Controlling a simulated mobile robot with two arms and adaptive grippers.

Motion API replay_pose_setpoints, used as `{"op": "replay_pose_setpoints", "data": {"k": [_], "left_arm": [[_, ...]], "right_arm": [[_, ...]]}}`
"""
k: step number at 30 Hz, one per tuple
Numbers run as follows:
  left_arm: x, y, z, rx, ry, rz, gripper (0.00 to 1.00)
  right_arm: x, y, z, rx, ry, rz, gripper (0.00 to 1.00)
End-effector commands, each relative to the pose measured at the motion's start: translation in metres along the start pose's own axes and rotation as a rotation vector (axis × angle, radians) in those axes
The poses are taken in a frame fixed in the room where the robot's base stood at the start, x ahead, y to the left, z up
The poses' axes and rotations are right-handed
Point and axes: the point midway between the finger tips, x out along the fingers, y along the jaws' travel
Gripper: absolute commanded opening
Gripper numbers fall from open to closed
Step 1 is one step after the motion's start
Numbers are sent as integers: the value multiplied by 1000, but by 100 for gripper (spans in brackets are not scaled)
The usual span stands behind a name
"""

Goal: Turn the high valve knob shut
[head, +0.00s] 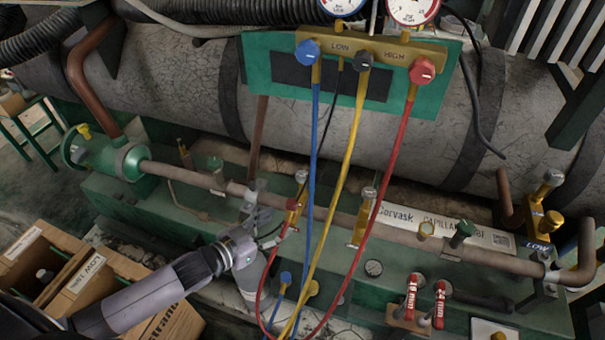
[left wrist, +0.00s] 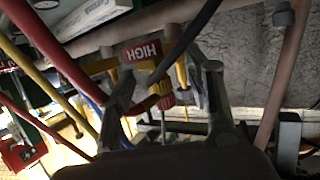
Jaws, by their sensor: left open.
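The high valve (head: 293,205) is a brass valve with red on it, on the pipe at the middle of the head view. In the left wrist view its red HIGH label (left wrist: 142,52) shows, with a small red knob (left wrist: 164,102) below it. My left gripper (head: 268,214) reaches in from the lower left, just left of this valve. In the left wrist view its open fingers (left wrist: 168,82) stand on either side of the red knob. I cannot tell whether a finger touches it. My right gripper is in neither view.
The gauge manifold (head: 262,62) hangs above, with blue, black and red knobs. Its blue hose (head: 314,140), yellow hose (head: 352,150) and red hose (head: 392,150) drop close to the right of my gripper. Open cardboard boxes (head: 110,263) stand at lower left.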

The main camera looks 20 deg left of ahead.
Motion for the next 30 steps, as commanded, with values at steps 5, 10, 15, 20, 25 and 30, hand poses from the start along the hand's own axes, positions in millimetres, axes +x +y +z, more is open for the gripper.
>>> {"op": "replay_pose_setpoints", "data": {"k": [5,10,15,20,25,30], "left_arm": [[-10,-38,-18,31,149,131,48],[-34,-67,-36,39,249,252,48],[-51,-82,-47,39,294,319,48],[-46,-81,-52,36,307,334,48],[-20,-71,-60,38,310,333,48],[14,-59,-72,38,310,333,48]], "right_arm": [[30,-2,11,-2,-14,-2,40],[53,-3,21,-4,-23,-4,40],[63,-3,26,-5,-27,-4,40],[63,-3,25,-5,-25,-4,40],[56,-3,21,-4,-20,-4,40],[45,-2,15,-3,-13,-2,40]]}}
